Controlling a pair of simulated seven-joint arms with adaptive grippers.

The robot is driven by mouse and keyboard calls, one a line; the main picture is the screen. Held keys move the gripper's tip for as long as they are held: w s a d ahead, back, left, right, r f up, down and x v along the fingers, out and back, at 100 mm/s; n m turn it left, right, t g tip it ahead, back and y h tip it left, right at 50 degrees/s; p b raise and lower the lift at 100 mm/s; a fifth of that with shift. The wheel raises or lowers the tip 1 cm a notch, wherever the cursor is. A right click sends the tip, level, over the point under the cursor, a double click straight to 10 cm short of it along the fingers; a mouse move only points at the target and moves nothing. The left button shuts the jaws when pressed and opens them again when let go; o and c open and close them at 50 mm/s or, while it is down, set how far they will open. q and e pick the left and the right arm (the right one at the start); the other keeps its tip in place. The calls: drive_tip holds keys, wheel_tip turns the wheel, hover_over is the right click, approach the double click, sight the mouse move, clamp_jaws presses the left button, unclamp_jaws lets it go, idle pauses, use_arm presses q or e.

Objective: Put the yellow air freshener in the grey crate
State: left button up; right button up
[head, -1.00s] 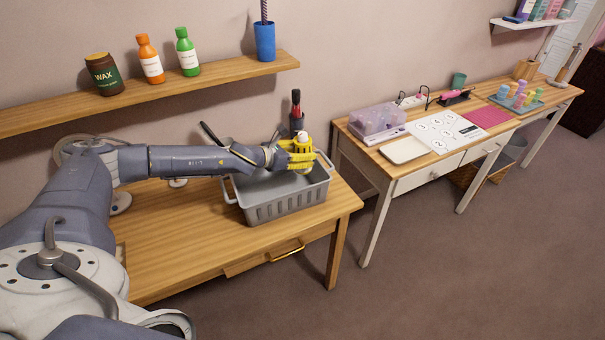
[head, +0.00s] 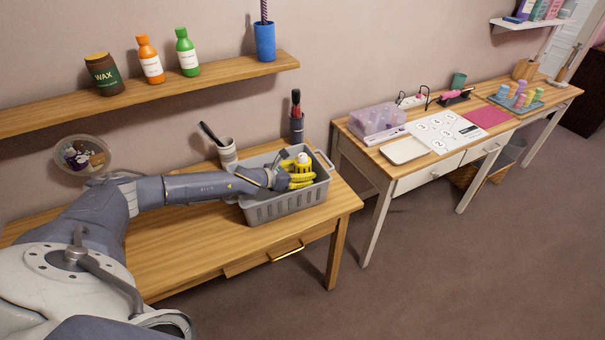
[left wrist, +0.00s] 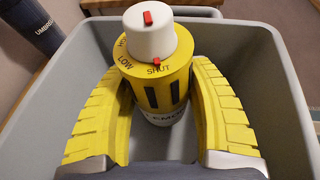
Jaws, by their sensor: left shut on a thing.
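The yellow air freshener (left wrist: 157,80) has a white cap and a white base and stands upright between my left fingers in the left wrist view. It also shows in the head view (head: 303,163), low inside the grey crate. My left gripper (head: 299,178) is shut on it, with a yellow-padded finger (left wrist: 104,115) on each side. The grey crate (head: 288,204) sits on the wooden table, and its walls surround the air freshener and my fingers. Whether the base touches the crate floor is hard to tell. My right gripper is not in view.
A white cup with a dark-handled item (head: 228,152) stands behind the crate, beside a dark holder (head: 297,127) at its back right. A wall shelf (head: 200,82) with bottles runs above. The wooden table's front (head: 190,245) is clear. A white desk (head: 420,175) stands right.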

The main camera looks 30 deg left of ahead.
use_arm(q)
drive_tip(key=shift+f, duration=0.2)
drive_tip(key=o, duration=1.3)
drive_tip(key=shift+f, duration=0.1)
drive_tip(key=shift+r, duration=0.25)
drive_tip(key=v, duration=1.2)
